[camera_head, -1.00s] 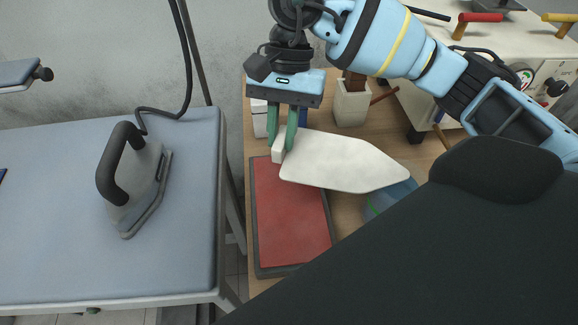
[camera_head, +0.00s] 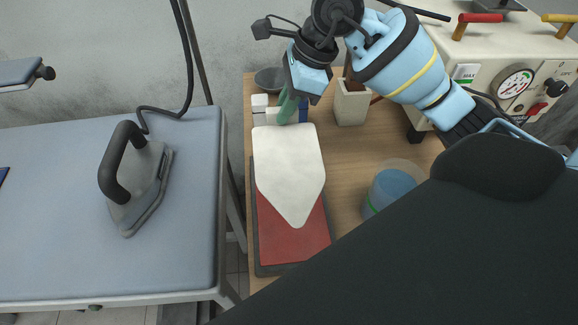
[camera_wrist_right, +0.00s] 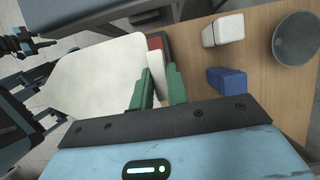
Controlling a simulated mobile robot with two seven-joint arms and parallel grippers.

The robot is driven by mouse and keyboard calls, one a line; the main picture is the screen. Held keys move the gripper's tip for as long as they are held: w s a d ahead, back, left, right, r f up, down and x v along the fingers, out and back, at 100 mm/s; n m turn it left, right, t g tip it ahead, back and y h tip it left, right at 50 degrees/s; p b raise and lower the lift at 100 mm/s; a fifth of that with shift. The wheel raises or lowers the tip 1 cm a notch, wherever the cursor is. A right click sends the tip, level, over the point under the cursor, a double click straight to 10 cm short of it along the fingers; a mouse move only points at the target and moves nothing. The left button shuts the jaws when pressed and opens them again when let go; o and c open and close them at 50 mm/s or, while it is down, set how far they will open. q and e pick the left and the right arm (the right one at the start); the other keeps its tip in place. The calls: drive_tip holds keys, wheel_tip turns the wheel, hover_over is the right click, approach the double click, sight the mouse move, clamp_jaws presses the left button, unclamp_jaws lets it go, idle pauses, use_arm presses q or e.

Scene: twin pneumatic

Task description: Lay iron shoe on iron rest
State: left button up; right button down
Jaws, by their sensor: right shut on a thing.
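The iron shoe (camera_head: 290,165) is a flat white plate with a pointed end. In the head view it is over the iron rest (camera_head: 287,248), a red pad in a dark frame, with its point toward the front. It covers much of the rest's back half; I cannot tell whether they touch. My right gripper (camera_head: 287,112) is shut on the shoe's wide back end. In the right wrist view, the green fingers (camera_wrist_right: 157,88) are at a pale edge block of the shoe (camera_wrist_right: 95,80), and a strip of red rest shows beyond. My left gripper is not in view.
An iron (camera_head: 135,185) stands on the ironing board (camera_head: 60,240) at left. Behind the rest are small white and blue blocks (camera_wrist_right: 227,80) and a grey bowl (camera_head: 270,78). A pale holder (camera_head: 352,103) and a blue container (camera_head: 390,190) stand right. Bare wood lies between them.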

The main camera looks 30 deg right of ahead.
drive_tip(key=shift+f, duration=5)
drive_tip(key=shift+f, duration=0.15)
drive_tip(key=c, duration=1.4)
unclamp_jaws()
drive_tip(key=shift+o, duration=0.2)
drive_tip(key=v, duration=1.2)
drive_tip(key=shift+r, duration=0.2)
